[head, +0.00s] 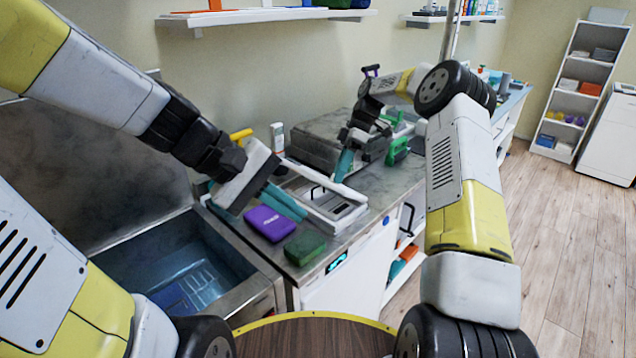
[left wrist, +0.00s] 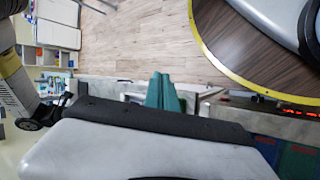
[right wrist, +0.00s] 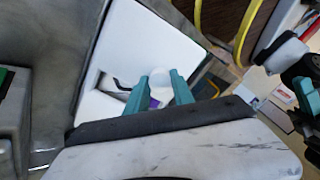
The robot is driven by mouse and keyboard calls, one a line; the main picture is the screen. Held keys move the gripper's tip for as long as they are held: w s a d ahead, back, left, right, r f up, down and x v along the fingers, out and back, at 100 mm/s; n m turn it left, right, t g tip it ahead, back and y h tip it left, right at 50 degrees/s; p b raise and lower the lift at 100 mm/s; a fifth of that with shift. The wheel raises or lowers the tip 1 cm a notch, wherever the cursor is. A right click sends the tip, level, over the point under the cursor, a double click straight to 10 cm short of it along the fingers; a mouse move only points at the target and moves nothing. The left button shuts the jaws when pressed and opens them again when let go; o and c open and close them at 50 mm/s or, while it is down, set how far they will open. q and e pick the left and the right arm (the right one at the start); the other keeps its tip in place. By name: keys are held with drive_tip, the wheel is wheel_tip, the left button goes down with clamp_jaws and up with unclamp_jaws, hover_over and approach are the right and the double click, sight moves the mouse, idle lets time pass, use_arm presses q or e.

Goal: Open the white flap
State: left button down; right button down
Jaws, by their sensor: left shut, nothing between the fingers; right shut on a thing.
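The white flap (head: 318,180) shows nearly edge-on in the head view, as a thin white strip over a white box (head: 345,222) on the counter. In the right wrist view a broad white panel (right wrist: 150,40) lies beyond my fingers, likely the flap. My right gripper (head: 341,177) is at the strip; in the right wrist view its teal fingers (right wrist: 160,85) are shut on a small rounded white part, likely the flap's knob. My left gripper (head: 302,212) is shut and empty, in front of the box, above the purple pack. It also shows in the left wrist view (left wrist: 165,92).
A purple pack (head: 268,223) and a green pack (head: 304,248) lie near the counter's front edge. A sink basin (head: 180,262) is at the left. A white bottle (head: 277,138) and green tools (head: 397,150) stand behind. A wooden round top (head: 315,338) is in front.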

use_arm(q)
drive_tip(key=w+d+f+n+t+h, duration=0.1)
drive_tip(key=w+d+f+n+h, duration=0.1)
drive_tip(key=w+n, duration=0.35)
drive_tip(key=w+d+f+n+t+h, duration=0.2)
drive_tip(key=w+f+n+h, duration=0.1)
drive_tip(key=w+n, duration=0.25)
drive_tip(key=w+a+f+n+t+y, duration=0.1)
drive_tip(key=w+a+f+n, duration=0.1)
drive_tip(key=f+n, duration=0.1)
drive_tip(key=w+a+f+n+t+y, duration=0.1)
drive_tip(key=w+a+f+n+t, duration=0.1)
drive_tip(key=w+f+n, duration=0.1)
drive_tip(key=w+a+f+n+t+y, duration=0.1)
drive_tip(key=w+a+f+n+t, duration=0.1)
drive_tip(key=w+f+n, duration=0.1)
drive_tip(key=shift+a+f+n+y, duration=0.3)
drive_tip(key=shift+a+f+n, duration=0.05)
drive_tip(key=shift+f+n, duration=0.35)
drive_tip(key=x, duration=0.9)
drive_tip(key=shift+w+d, duration=0.1)
drive_tip(key=shift+d, duration=0.1)
drive_tip(key=r, duration=0.1)
drive_tip(key=w+d+r, duration=0.1)
drive_tip(key=shift+w+d+r, duration=0.2)
drive_tip(key=shift+w+r, duration=0.1)
drive_tip(key=shift+r, duration=0.05)
drive_tip(key=shift+w+d+r, duration=0.15)
drive_tip(key=shift+r, duration=0.15)
